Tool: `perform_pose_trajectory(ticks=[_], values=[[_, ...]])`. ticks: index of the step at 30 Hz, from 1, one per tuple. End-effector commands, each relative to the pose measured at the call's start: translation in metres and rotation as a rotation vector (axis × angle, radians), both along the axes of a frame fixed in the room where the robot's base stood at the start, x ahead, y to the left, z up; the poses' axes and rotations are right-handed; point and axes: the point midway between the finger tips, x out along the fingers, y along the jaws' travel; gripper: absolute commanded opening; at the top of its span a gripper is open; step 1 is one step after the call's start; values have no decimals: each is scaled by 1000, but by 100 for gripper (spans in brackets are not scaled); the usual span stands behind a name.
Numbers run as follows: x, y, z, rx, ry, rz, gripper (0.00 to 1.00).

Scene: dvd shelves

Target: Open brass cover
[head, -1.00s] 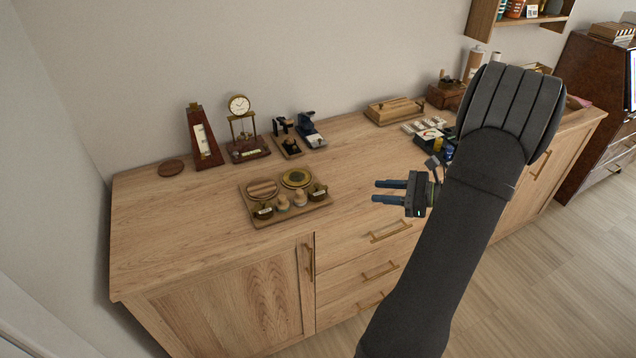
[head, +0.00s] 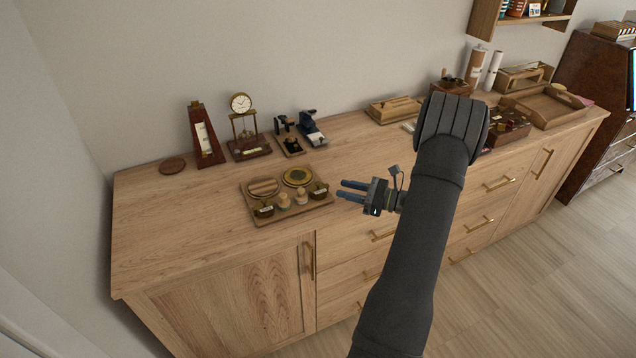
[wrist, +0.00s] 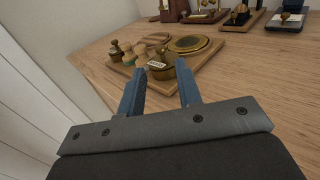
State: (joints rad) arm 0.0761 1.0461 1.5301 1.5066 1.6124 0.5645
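A round brass cover (head: 297,176) lies flat at the back right of a wooden tray (head: 291,215); it also shows in the wrist view (wrist: 188,44). A striped wooden disc (head: 263,187) lies to its left. Along the tray's front stand two dark brass pots with labels, one at the left (head: 264,211) and one at the right (head: 319,191), with two pale knobs (head: 284,200) between them. My gripper (head: 340,190) is open and empty, just right of the tray. In the wrist view the labelled right pot (wrist: 161,66) appears between and beyond the fingertips (wrist: 161,72).
Behind the tray stand a metronome (head: 205,137), a clock (head: 242,125) and dark stamping tools (head: 312,130). A wooden box (head: 394,109) sits at the back wall. The cabinet top left of the tray is clear apart from a round coaster (head: 172,166).

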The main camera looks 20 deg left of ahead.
Motion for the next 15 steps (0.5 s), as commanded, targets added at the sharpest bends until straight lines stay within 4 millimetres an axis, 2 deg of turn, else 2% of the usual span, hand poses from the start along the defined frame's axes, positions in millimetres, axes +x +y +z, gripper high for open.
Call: perform_pose_trajectory(ticks=[1, 6, 10, 15], values=[[-1, 12, 0, 0, 0, 4, 32], [-1, 48, 0, -1, -1, 4, 32], [-1, 70, 0, -1, 0, 3, 32], [0, 87, 0, -1, 0, 1, 32]])
